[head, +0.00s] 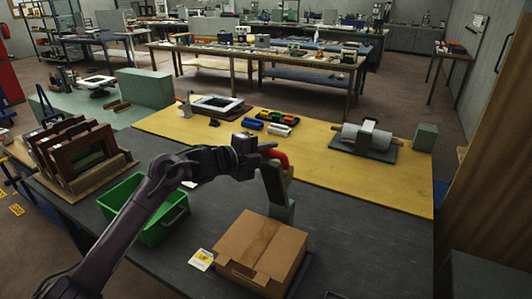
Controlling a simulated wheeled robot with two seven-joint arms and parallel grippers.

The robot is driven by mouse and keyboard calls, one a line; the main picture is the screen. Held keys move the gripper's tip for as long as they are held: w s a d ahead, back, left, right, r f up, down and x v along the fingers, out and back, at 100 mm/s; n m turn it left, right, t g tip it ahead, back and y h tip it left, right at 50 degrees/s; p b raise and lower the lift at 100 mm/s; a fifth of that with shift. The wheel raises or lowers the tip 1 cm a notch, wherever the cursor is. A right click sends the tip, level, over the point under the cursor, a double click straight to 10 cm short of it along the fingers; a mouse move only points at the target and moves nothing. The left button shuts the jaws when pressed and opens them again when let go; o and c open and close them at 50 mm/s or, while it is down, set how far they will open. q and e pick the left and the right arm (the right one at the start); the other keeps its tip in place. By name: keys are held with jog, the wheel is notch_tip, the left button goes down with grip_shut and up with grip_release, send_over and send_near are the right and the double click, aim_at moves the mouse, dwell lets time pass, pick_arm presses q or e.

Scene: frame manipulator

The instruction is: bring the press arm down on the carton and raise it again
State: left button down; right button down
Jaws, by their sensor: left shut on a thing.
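The cardboard carton (250,245) sits closed on the dark bench top at the front, right of centre. The press arm (273,184) is a grey bar standing nearly upright behind the carton, with its red handle (281,157) at the top. The arm is raised, clear of the carton's top. My left gripper (264,149) reaches in from the left and is shut on the red handle; its fingertips are partly hidden. The press's lower part is hidden behind the carton. My right gripper is out of view.
A green bin (120,192) stands under my left arm, left of the carton. A yellow-labelled card (201,260) lies beside the carton. A rack of wooden frames (50,150) stands at the left. A grey roller device (362,139) sits on the yellow board (400,189).

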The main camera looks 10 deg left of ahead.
pick_arm(q)
jog(key=shift+r, duration=0.25)
jog(key=c, duration=1.7)
grip_release()
jog(key=o, duration=0.4)
jog(key=shift+w+f, duration=0.15)
jog(key=shift+s+a, duration=0.2)
jog(key=shift+s, duration=0.05)
jog(key=b+v, duration=0.3)
jog(key=v, duration=0.3)
jog(key=shift+a+f, duration=0.1)
jog(key=shift+a, duration=0.05)
jog(key=shift+s+a+r, duration=0.2)
jog(key=shift+s, duration=0.2)
